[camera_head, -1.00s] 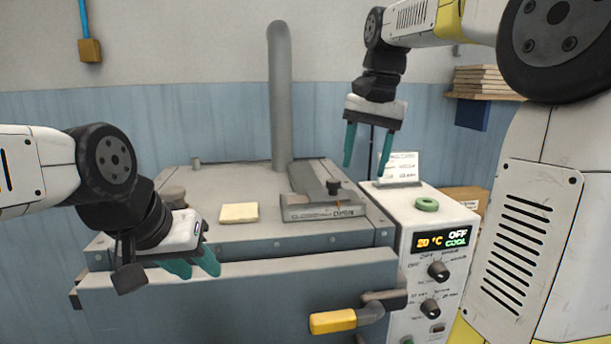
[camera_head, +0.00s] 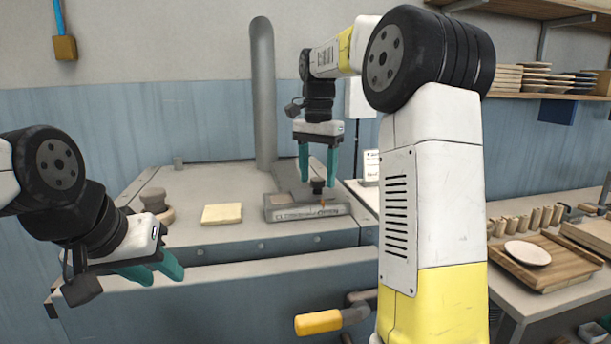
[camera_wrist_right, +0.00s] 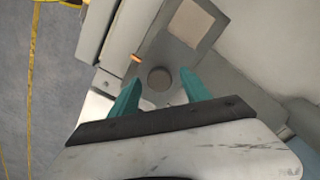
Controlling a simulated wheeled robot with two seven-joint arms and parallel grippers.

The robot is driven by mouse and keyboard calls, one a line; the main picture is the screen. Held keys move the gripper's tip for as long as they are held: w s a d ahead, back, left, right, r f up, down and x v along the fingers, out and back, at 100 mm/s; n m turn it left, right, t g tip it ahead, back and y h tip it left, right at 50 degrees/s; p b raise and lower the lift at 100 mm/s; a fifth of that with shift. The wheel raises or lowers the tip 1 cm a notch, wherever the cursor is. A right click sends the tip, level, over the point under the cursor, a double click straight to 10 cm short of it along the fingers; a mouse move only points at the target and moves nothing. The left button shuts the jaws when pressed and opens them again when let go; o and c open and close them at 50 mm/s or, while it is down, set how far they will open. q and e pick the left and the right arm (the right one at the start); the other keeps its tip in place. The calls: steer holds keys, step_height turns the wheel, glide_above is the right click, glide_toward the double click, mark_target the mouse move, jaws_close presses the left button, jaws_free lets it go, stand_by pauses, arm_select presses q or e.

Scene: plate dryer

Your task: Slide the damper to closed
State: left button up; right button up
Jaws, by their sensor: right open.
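The damper is a flat grey slide (camera_head: 288,203) on top of the dryer (camera_head: 240,236), with a labelled front strip and a dark round knob (camera_head: 318,186) at its right part. A small orange mark sits in front of the knob. My right gripper (camera_head: 318,176) points down over the knob with its teal fingers open, one on each side. In the right wrist view the knob (camera_wrist_right: 159,78) shows between the open fingertips (camera_wrist_right: 160,84); I cannot tell whether they touch it. My left gripper (camera_head: 158,270) hangs at the dryer's front left, away from the damper; its finger gap is unclear.
A grey pipe (camera_head: 264,95) rises behind the damper. A yellow-ended handle (camera_head: 318,322) juts from the dryer front. My right arm hides most of the control box.

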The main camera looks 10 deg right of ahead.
steer(key=shift+f, duration=0.15)
jaws_close()
stand_by(1.4)
